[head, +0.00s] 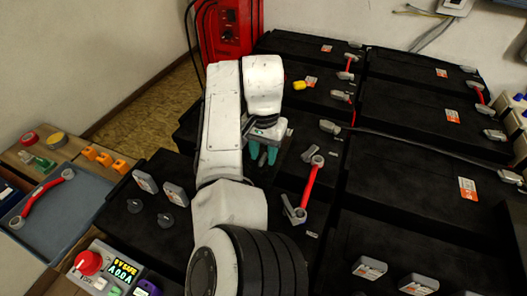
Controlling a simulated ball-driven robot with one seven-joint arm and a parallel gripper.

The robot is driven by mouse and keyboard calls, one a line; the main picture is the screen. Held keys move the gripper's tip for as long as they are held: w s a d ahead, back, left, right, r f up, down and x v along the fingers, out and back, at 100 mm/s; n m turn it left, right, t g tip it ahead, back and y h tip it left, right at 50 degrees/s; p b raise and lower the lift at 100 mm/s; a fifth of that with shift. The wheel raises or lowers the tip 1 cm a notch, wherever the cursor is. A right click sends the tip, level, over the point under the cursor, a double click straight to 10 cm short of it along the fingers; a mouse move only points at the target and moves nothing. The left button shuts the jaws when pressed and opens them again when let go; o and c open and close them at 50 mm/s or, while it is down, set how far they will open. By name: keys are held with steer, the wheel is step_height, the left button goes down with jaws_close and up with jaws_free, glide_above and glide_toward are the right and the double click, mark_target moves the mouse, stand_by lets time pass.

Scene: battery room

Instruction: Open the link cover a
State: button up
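My gripper (263,155) has teal fingers and points down over the black batteries, left of the near red link. Its fingers stand apart, with a small grey part showing between them; I cannot tell whether they touch it. The near red link (311,186) runs between two grey end fittings, the far one (313,155) and the near one (294,211), both with pieces sticking up. Several grey blocks with labels stand on the batteries, such as one at left (145,181) and one at right (369,267). No letter shows which cover is a.
A grey tray (80,215) with a loose red link (42,198) lies at left. A control box (105,270) with a red knob is at the near left. A red charger (229,28) stands behind. A dark cable (420,142) crosses the right batteries.

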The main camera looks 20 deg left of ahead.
mark_target(263, 157)
step_height(263, 157, up, 10)
steer(key=p, duration=0.1)
steer(key=shift+r, duration=0.25)
stand_by(0.4)
